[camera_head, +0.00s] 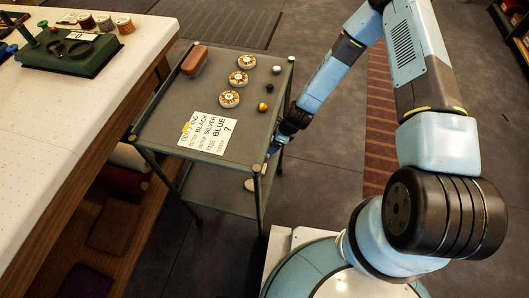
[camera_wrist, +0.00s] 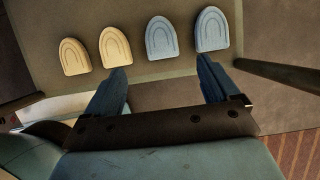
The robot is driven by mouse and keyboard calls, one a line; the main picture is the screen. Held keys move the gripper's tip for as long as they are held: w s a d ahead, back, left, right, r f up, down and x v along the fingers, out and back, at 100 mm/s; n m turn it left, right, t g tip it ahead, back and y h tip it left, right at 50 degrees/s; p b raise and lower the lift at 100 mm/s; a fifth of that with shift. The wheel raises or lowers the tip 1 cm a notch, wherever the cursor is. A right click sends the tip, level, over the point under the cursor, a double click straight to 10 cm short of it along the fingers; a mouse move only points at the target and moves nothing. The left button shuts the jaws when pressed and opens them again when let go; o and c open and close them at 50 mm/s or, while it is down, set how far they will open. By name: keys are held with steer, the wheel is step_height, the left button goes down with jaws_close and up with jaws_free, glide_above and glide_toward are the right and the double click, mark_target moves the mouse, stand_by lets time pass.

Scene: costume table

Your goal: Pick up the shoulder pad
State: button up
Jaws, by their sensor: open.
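Two cream shoulder pads (camera_wrist: 74,57) (camera_wrist: 115,47) and two blue shoulder pads (camera_wrist: 161,38) (camera_wrist: 212,30) lie in a row on the cart's lower shelf (camera_wrist: 150,76) in the wrist view. My gripper (camera_wrist: 162,66) is open and empty, its fingers spread just short of the row. Its left fingertip points at the right cream pad and its right fingertip at the right blue pad; the left blue pad lies between them. In the head view a pale pad (camera_head: 250,184) shows on the lower shelf; my gripper is mostly hidden by the cart's edge.
A dark post (camera_wrist: 285,75) stands right of my gripper. A white worktable (camera_head: 60,110) stands left; the right floor is open.

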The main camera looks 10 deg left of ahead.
steer(key=x, duration=0.9)
steer(key=shift+a+f, duration=0.15)
steer(key=shift+f, duration=0.15)
steer(key=shift+w, duration=0.1)
steer(key=c, duration=1.1)
